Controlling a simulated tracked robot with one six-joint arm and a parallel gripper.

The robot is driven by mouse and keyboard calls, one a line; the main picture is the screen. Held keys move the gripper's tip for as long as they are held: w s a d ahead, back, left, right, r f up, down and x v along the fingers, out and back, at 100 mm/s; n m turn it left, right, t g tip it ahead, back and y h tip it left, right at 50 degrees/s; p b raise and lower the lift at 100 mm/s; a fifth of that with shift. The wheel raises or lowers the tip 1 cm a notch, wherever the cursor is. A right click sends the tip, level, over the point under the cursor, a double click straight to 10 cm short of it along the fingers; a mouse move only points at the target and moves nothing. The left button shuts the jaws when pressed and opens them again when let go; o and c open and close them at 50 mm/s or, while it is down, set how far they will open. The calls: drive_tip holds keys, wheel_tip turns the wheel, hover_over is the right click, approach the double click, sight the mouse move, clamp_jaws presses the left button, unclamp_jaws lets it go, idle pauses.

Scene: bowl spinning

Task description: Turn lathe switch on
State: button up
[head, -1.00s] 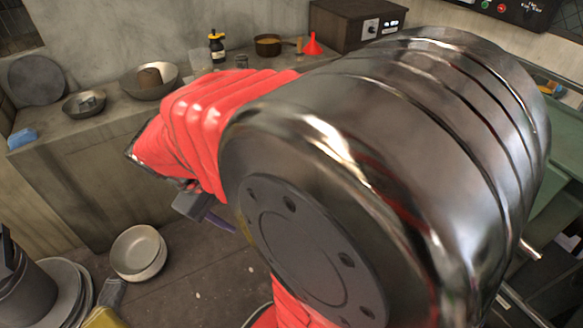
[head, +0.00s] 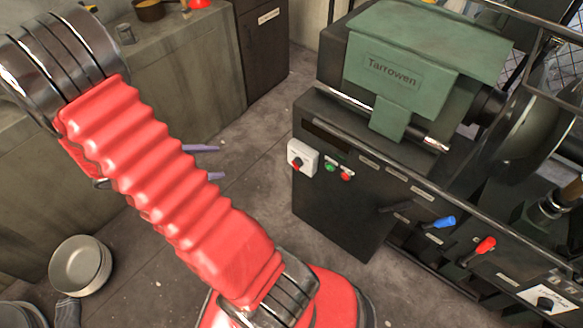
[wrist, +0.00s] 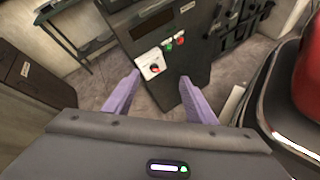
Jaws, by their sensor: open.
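The lathe (head: 400,62) is a green and black machine at the right of the head view. On the left end of its dark front is a white switch box (head: 303,158) with a red and black rotary knob. A green button (head: 330,168) and a red button (head: 347,176) sit just right of it. My gripper (head: 218,162) shows only its two purple fingertips, left of the lathe and apart from it. In the wrist view the fingers are spread and empty, with the switch box (wrist: 150,63) ahead, above and between the fingertips.
Blue (head: 440,223) and red (head: 481,250) lever handles stick out from the lathe's lower front. A dark cabinet (head: 262,45) stands at the back. A pale bowl (head: 80,265) is on the floor at left. Open floor lies between my gripper and the lathe.

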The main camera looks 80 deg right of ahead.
drive_tip(key=s+d+f+n+g+h, duration=0.1)
drive_tip(key=s+d+f+n+h, duration=0.2)
drive_tip(key=f, duration=0.4)
drive_tip(key=s+d+f+n+g+h, duration=0.1)
drive_tip(key=d+f+n, duration=0.1)
drive_tip(key=d+f, duration=0.45)
drive_tip(key=n+t+h, duration=0.2)
drive_tip(key=n+h, duration=0.1)
drive_tip(key=n, duration=0.3)
approach(294, 166)
drive_tip(key=v, duration=0.5)
drive_tip(key=shift+s+a+f, duration=0.1)
drive_tip(key=shift+f, duration=0.2)
drive_tip(key=shift+x, duration=6.9)
drive_tip(key=shift+r, duration=0.15)
drive_tip(key=c, duration=1)
drive_tip(key=shift+c, duration=0.2)
